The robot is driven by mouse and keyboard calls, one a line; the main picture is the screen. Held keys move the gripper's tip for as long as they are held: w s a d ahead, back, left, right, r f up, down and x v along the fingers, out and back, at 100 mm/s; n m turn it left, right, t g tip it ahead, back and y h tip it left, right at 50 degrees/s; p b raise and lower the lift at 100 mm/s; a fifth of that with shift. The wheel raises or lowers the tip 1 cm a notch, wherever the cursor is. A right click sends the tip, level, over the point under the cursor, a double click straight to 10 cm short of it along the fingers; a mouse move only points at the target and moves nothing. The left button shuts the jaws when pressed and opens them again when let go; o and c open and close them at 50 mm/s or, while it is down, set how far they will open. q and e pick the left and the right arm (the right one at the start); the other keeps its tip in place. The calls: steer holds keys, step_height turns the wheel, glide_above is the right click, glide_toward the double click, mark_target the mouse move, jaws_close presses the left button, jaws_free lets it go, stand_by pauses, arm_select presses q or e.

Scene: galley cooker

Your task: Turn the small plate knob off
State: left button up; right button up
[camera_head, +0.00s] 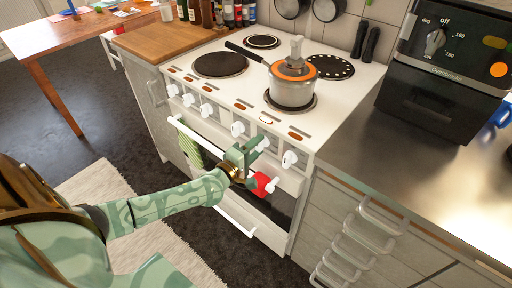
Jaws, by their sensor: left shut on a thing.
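The white cooker (300,136) has a row of white knobs along its front, with orange marks above them. My left gripper (257,146) reaches in from the left and is shut on a white knob (263,143) in the right half of the row. The fingers partly cover this knob, so its pointer is hard to read. Another white knob (238,129) is just left of the gripper, and one more (289,159) is to its right. My right gripper is out of view.
A pot with an orange lid (292,88) stands on the front right plate, its handle pointing back left. The oven rail (207,147) with a green striped towel (190,148) lies below the knobs. A steel counter (420,165) bears a black oven (440,85).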

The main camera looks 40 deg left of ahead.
arm_select(q)
steer(key=shift+n, duration=0.3)
steer(key=o, duration=1)
steer(key=s+p, duration=0.1)
steer(key=s, duration=0.4)
steer(key=s+p, duration=0.1)
steer(key=s, duration=0.5)
steer(key=s+a+p, duration=0.1)
steer(key=s, duration=0.4)
steer(key=shift+s+a, duration=0.1)
steer(key=shift+s, duration=0.05)
